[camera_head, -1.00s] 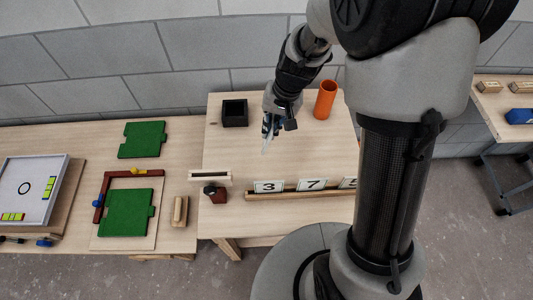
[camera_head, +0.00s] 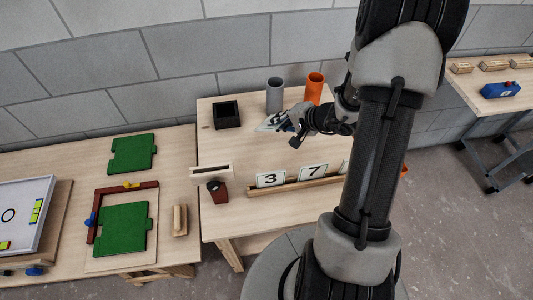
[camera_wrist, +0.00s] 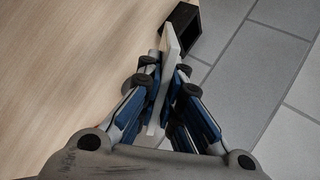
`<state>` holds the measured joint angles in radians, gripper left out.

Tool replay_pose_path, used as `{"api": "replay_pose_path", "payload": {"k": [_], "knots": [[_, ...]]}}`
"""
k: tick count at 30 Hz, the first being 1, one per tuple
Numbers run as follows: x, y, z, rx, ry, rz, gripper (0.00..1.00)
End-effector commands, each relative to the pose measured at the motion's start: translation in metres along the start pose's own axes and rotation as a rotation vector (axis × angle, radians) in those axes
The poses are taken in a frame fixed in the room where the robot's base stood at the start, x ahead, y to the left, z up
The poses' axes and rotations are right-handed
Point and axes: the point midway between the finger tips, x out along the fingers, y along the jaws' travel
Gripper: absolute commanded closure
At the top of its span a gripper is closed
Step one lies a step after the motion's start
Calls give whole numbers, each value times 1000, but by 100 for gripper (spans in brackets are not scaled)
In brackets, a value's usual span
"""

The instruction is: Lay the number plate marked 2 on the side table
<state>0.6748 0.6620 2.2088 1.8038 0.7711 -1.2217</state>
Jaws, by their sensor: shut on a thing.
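My gripper (camera_head: 285,122) is shut on a thin pale number plate (camera_head: 268,123), held above the middle table behind the plate rack. A dark mark shows on the plate, but I cannot read it surely. In the wrist view my gripper (camera_wrist: 163,85) holds the plate (camera_wrist: 172,42) nearly edge-on between its blue fingers. Plates marked 3 (camera_head: 271,179) and 7 (camera_head: 312,171) stand in a wooden rack (camera_head: 290,188) on the middle table. A further plate is mostly hidden by my arm. A separate table (camera_head: 462,90) stands at the right.
A black open box (camera_head: 227,115), grey cylinder (camera_head: 275,95) and orange cylinder (camera_head: 315,88) stand at the middle table's back. A slotted pale block (camera_head: 212,170) and dark red piece (camera_head: 218,191) are at its left. The right table holds wooden blocks (camera_head: 494,65) and a blue block (camera_head: 502,90).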

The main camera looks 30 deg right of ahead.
Motion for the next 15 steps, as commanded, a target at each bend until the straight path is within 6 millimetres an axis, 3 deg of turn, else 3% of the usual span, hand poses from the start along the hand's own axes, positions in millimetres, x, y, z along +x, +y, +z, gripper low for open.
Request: {"api": "replay_pose_path", "payload": {"k": [5,15], "knots": [[7,11,-3,9,9,-5,100],[39,49,-2,8,6,-5,100]]}}
